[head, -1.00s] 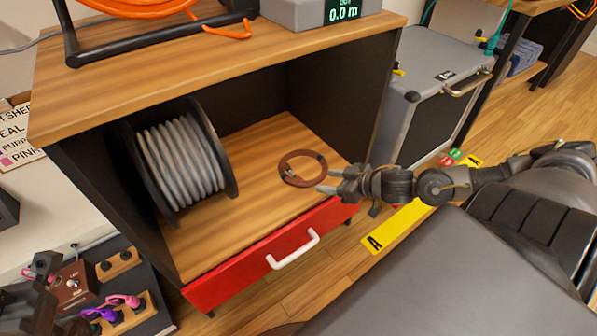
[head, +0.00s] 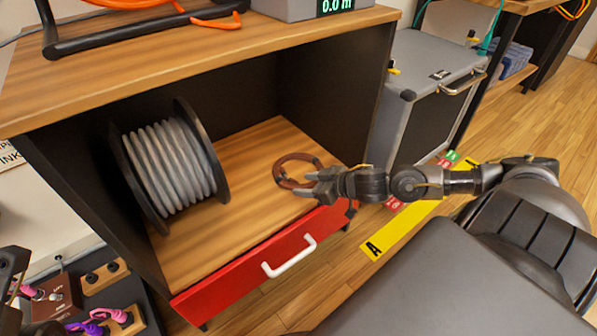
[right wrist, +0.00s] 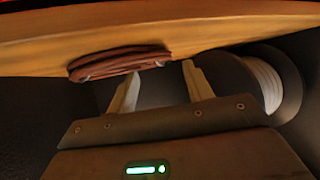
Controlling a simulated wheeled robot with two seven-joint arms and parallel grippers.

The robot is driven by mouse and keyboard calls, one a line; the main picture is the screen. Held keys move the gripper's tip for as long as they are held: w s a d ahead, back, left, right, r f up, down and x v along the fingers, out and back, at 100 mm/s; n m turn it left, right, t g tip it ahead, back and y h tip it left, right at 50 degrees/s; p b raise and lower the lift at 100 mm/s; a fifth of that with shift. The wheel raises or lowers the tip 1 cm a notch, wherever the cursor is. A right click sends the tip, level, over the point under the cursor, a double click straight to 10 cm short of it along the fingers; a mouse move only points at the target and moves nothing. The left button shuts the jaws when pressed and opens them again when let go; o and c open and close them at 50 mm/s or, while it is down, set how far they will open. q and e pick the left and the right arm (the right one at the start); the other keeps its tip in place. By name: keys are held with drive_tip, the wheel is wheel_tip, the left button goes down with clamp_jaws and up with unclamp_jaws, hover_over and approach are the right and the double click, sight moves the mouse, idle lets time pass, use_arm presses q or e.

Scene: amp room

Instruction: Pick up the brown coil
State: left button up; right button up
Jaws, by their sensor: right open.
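The brown coil (head: 283,178) is a flat ring lying on the wooden shelf of the open cabinet, right of a grey cable drum. It also shows edge-on in the right wrist view (right wrist: 118,63). My right gripper (head: 309,184) comes in from the right at the coil's right edge and overlaps it in the head view. In the right wrist view its two fingers (right wrist: 160,73) are spread with nothing between them. The coil appears just beyond the left finger; I cannot tell whether they touch. A dark part, seemingly my left gripper (head: 10,268), is cut off at the lower left.
The grey cable drum (head: 168,163) stands on the same shelf. A red drawer (head: 240,272) with a white handle is below the shelf. The cabinet's wooden top (head: 200,62) overhangs it. A silver-edged case (head: 432,85) stands right of the cabinet.

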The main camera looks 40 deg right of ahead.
sight(292, 184)
drive_tip(key=b+x, duration=0.3)
drive_tip(key=x, duration=0.1)
drive_tip(key=shift+s+a, duration=0.1)
drive_tip(key=shift+w+a+f+b, duration=0.2)
drive_tip(key=shift+w+a+b, duration=0.1)
drive_tip(key=shift+w, duration=0.3)
drive_tip(key=shift+r, duration=0.1)
clamp_jaws()
